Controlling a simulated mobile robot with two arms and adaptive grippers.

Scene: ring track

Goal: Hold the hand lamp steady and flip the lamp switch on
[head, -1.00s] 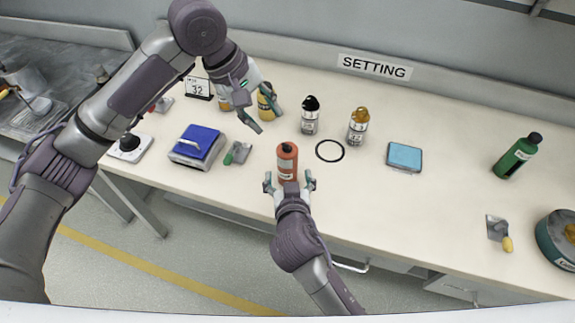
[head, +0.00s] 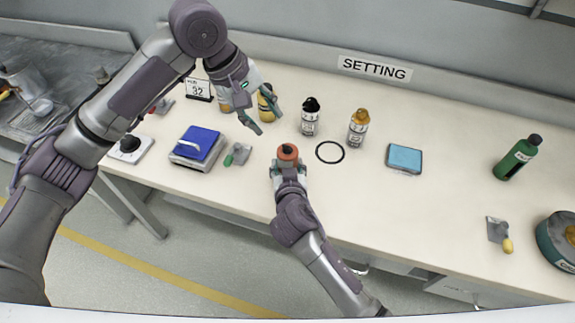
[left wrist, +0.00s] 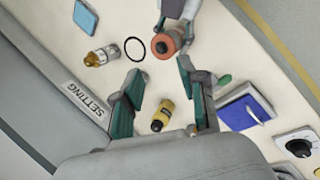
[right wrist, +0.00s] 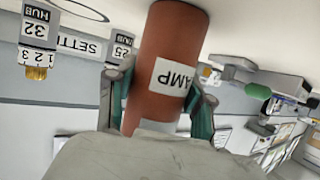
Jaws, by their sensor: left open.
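The hand lamp (head: 287,153), an orange-red cylinder with a dark round top, stands on the bench near its front edge. Its label ends in "AMP" in the right wrist view (right wrist: 165,55). My right gripper (head: 288,170) is at the lamp with one finger on each side. Whether both fingers press on it cannot be told. My left gripper (head: 266,121) is open and empty, above the bench and behind-left of the lamp. The left wrist view shows the lamp's top (left wrist: 161,47) beyond the open fingers. I cannot clearly make out a switch.
A yellow bottle (head: 266,102) stands close to my left gripper. A blue-topped device (head: 198,146) and a green-handled tool (head: 238,154) are left.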

